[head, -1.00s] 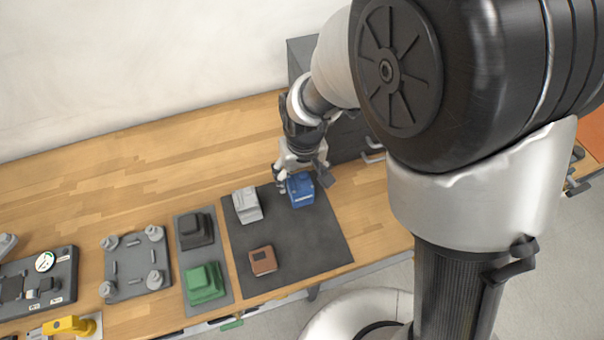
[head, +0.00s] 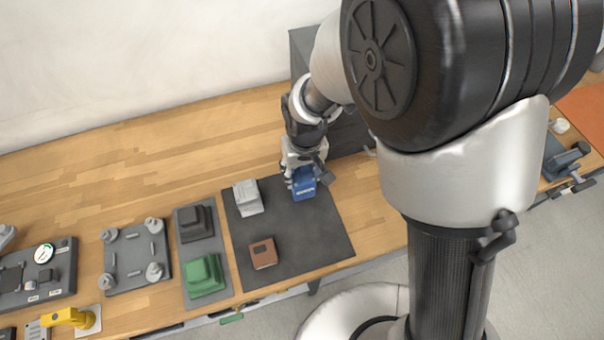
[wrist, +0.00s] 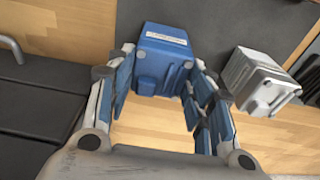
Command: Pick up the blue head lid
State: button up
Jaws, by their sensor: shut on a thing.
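The blue head lid (head: 304,184) is a boxy blue piece at the far right part of the dark mat (head: 305,235). My gripper (head: 301,172) is above it with its fingers down on the lid's sides. In the wrist view, the blue lid (wrist: 160,62) sits between the tips of my gripper (wrist: 163,82), which is shut on it. A small white label shows on one face of the lid. I cannot tell for sure whether its underside is clear of the mat.
A light grey lid (head: 248,197) stands close left of the blue one, and a brown one (head: 263,253) lies nearer the front. A tray (head: 188,303) left of the mat holds black and green pieces. A dark grey cabinet (head: 347,130) stands close behind my gripper.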

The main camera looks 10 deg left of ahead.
jog(key=shift+c, duration=1.3)
